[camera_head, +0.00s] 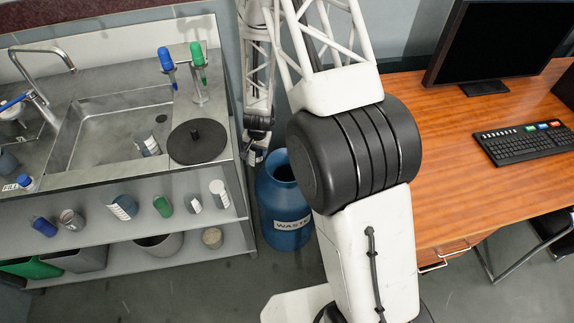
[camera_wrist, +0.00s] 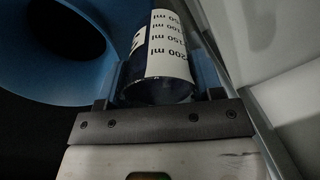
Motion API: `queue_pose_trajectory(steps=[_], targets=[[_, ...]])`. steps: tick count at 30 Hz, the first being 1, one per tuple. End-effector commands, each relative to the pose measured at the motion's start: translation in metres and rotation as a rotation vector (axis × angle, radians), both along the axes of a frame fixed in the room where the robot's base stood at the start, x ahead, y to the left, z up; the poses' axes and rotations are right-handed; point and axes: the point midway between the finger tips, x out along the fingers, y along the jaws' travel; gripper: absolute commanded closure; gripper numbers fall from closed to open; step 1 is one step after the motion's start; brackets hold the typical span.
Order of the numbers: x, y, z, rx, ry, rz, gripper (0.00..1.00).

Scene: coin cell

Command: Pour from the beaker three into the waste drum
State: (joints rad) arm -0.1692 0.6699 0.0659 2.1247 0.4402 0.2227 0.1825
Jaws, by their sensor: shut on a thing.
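The waste drum (camera_head: 283,236) is a blue drum labelled "WASTE" on the floor between the shelf unit and the desk. Its round dark opening faces up. My gripper (camera_head: 254,154) is beside the drum's top left edge in the head view. In the wrist view, my gripper (camera_wrist: 160,103) is shut on a beaker (camera_wrist: 172,45) with a white volume scale. The drum's blue rim (camera_wrist: 108,28) lies just left of the beaker there. The beaker's number is only partly visible, and its contents and exact tilt cannot be told.
The steel sink counter (camera_head: 100,175) stands left of the drum, with a dark round lid (camera_head: 200,145) near its edge. Another beaker (camera_head: 147,142) lies in the sink. Several containers stand on the shelf (camera_head: 95,238). The wooden desk (camera_head: 470,200) is on the right.

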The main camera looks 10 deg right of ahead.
Motion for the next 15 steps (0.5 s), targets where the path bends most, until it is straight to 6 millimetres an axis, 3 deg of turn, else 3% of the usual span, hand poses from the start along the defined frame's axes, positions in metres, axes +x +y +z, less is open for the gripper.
queue_pose_trajectory(steps=[15], targets=[[0.0031, 0.0043, -0.0024, -0.05, 0.031, 0.001, 0.66]])
